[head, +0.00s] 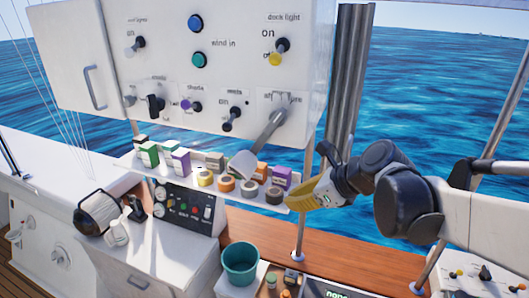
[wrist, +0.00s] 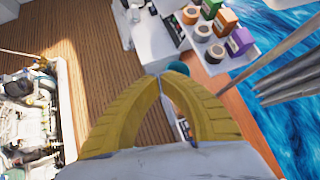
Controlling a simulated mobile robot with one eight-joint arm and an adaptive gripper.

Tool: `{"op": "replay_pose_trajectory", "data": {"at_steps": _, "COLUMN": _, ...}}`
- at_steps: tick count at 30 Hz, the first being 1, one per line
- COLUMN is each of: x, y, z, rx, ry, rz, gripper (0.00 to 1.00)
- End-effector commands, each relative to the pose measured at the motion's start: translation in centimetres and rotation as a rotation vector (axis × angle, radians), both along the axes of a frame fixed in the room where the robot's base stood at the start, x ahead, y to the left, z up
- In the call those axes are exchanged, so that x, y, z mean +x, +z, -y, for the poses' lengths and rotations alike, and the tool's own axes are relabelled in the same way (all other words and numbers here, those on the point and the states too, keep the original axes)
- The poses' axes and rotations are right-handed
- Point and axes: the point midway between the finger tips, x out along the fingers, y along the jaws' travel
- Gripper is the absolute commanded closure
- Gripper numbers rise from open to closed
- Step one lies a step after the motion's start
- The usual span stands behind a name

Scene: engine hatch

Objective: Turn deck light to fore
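A toggle switch with a yellow knob (head: 275,58) sits at the upper right of the white panel (head: 235,50), under a label that seems to read "deck light". The knob hangs down-left, with "on" printed above it and "off" beside it. Below it a large grey lever (head: 262,138) slants down-left and partly covers its own label, of which only "a" and an end can be made out. My gripper (head: 298,198) is below and right of the panel, apart from both controls. In the wrist view its yellow fingers (wrist: 163,74) meet at the tips, with nothing visible between them.
A shelf (head: 128,160) with several small boxes and tape rolls runs below the panel, left of my gripper. A grey pole (head: 348,75) stands right of the panel. A teal bucket (head: 240,262) sits lower down. Other switches, including a black one (head: 232,118), line the panel.

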Motion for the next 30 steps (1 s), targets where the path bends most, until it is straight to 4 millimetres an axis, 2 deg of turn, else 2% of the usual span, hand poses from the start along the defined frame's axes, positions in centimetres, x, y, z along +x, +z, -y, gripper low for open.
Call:
{"op": "replay_pose_trajectory", "data": {"at_steps": 1, "x": 0.8, "y": 1.6, "z": 0.8, "rx": 0.086, "ry": -0.039, "rz": 0.016, "gripper": 1.0}}
{"op": "replay_pose_trajectory", "data": {"at_steps": 3, "x": 1.5, "y": 3.4, "z": 1.4, "rx": 0.185, "ry": -0.075, "rz": 0.038, "gripper": 1.0}}
{"op": "replay_pose_trajectory", "data": {"at_steps": 6, "x": 2.1, "y": 5.0, "z": 1.9, "rx": 0.269, "ry": -0.102, "rz": 0.06, "gripper": 1.0}}
{"op": "replay_pose_trajectory", "data": {"at_steps": 8, "x": 2.4, "y": 5.4, "z": 2.0, "rx": 0.292, "ry": -0.109, "rz": 0.066, "gripper": 1.0}}
{"op": "replay_pose_trajectory", "data": {"at_steps": 13, "x": 3.4, "y": 4.8, "z": 0.7, "rx": 0.301, "ry": -0.109, "rz": 0.067, "gripper": 1.0}}
{"op": "replay_pose_trajectory", "data": {"at_steps": 25, "x": 8.1, "y": 1.1, "z": -5.0, "rx": 0.297, "ry": -0.107, "rz": 0.066, "gripper": 1.0}}
{"op": "replay_pose_trajectory", "data": {"at_steps": 30, "x": 9.7, "y": 1.4, "z": -6.9, "rx": 0.298, "ry": -0.109, "rz": 0.067, "gripper": 1.0}}
